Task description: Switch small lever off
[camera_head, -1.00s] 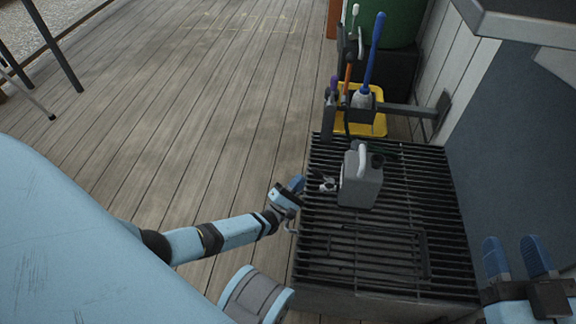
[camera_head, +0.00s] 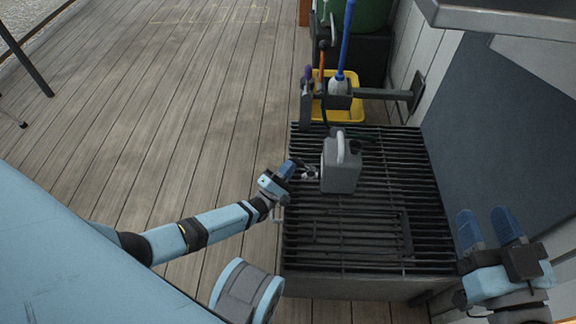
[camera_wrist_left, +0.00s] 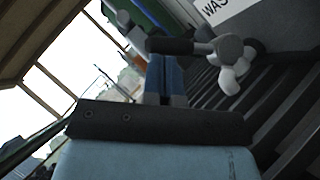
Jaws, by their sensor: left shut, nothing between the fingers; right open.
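A grey jerrycan (camera_head: 341,178) with a pale handle stands upright on the black slatted grate (camera_head: 350,245). A small tap with a lever (camera_head: 310,174) sticks out of its left side. In the left wrist view the tap (camera_wrist_left: 232,50) has a pale rounded knob and a dark bar reaching left. My left gripper (camera_head: 291,168) is shut and empty, just left of the tap. Its blue fingertips (camera_wrist_left: 166,62) lie close by the dark bar; I cannot tell whether they touch. My right gripper (camera_head: 484,228) is open and empty, right of the grate.
Behind the grate a rack (camera_head: 385,94) holds brushes, with a yellow bucket (camera_head: 350,108) below. A dark blue-grey panel (camera_head: 485,130) stands on the right.

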